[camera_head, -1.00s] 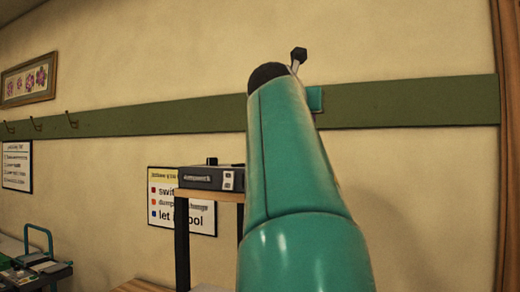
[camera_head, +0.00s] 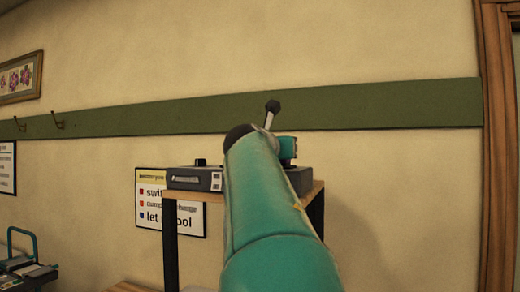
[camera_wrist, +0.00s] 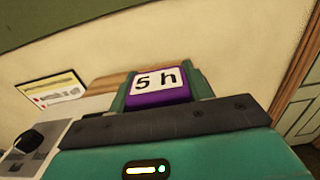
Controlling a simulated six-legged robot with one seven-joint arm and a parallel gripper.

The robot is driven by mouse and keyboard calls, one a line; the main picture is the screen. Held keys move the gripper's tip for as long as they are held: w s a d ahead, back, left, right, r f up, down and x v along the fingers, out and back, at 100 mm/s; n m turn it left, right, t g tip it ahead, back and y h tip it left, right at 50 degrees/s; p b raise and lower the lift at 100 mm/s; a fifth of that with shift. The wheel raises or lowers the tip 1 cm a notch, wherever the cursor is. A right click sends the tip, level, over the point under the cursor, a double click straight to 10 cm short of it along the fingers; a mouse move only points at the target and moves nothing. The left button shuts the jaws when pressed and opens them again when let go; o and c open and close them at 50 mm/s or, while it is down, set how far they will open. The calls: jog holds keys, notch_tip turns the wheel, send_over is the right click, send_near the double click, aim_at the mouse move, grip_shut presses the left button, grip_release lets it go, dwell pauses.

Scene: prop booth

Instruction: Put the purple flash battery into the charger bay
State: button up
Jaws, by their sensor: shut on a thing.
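The purple flash battery (camera_wrist: 160,97) has a white label with black marks reading like "5 h". In the wrist view my gripper (camera_wrist: 162,86) is shut on it, with teal fingers at its sides. In the head view my gripper (camera_head: 288,147) is small and mostly behind my arm, with a little purple just under it. It is above the right part of a grey device (camera_head: 196,179) on a wooden-topped stand. This device may be the charger. My arm hides its middle, and I cannot make out a bay. A grey surface with a black knob (camera_wrist: 32,137) shows at lower left in the wrist view.
The stand (camera_head: 188,194) has dark legs. A sign (camera_head: 150,212) hangs on the wall behind it, below a green rail (camera_head: 390,106) with hooks. A cart (camera_head: 25,272) with loose items stands at lower left. A wooden door frame (camera_head: 496,150) is at right.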

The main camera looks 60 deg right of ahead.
jog(key=shift+f, duration=0.1)
jog(key=o, duration=1.2)
jog(key=shift+a, duration=0.2)
jog(key=s+a, duration=0.2)
jog(key=a, duration=0.9)
jog(key=shift+a, duration=0.2)
jog(key=shift+w, duration=0.1)
